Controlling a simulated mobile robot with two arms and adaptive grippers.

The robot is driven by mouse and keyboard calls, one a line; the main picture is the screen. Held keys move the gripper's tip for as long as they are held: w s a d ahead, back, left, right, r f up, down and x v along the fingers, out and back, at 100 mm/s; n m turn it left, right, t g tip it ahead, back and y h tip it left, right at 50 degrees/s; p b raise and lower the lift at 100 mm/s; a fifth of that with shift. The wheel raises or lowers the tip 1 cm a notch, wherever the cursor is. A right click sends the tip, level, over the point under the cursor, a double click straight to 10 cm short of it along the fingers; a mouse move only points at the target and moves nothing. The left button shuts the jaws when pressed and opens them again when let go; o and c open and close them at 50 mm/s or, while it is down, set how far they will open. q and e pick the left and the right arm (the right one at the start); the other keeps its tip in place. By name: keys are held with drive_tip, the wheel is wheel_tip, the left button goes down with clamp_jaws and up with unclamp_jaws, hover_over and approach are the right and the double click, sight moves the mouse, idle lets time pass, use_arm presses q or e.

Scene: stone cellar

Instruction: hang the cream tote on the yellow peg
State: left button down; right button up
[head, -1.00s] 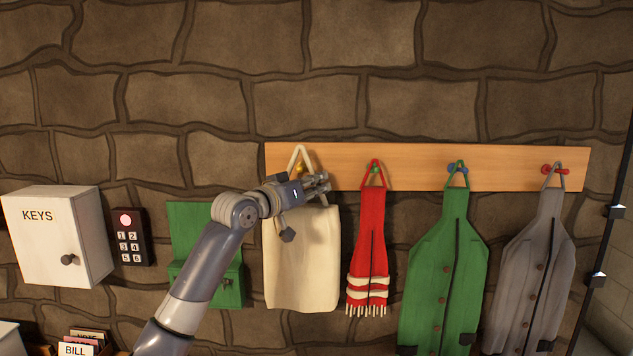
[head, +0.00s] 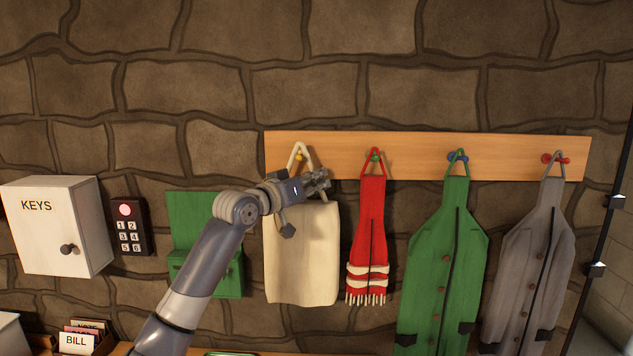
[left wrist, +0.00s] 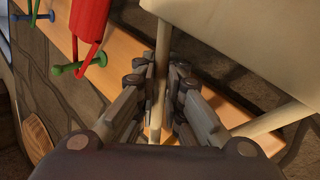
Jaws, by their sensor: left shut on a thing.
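The cream tote (head: 302,262) hangs upright in front of the wall, below the left end of the wooden rail. Its triangular strap rises to a point just above the yellow peg (head: 299,156), which shows inside the loop in the head view. I cannot tell for sure whether the peg passes through the loop. My left gripper (head: 319,182) is shut on the right side of the strap. In the left wrist view the fingers (left wrist: 161,92) close on the strap, with the tote (left wrist: 240,35) at upper right. My right gripper is not in view.
The rail (head: 415,158) also holds a red scarf (head: 370,230) close right of the tote, a green coat (head: 442,265) and a grey coat (head: 538,255). A green wall box (head: 190,215), keypad (head: 128,225) and key cabinet (head: 55,228) are to the left.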

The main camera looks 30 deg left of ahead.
use_arm(q)
drive_tip(key=c, duration=1.6)
unclamp_jaws()
drive_tip(key=shift+r, duration=0.1)
drive_tip(key=shift+c, duration=0.2)
drive_tip(key=shift+o, duration=0.2)
drive_tip(key=shift+s, duration=0.1)
drive_tip(key=shift+s, duration=0.1)
drive_tip(key=s, duration=1.1)
drive_tip(key=shift+s+a, duration=0.4)
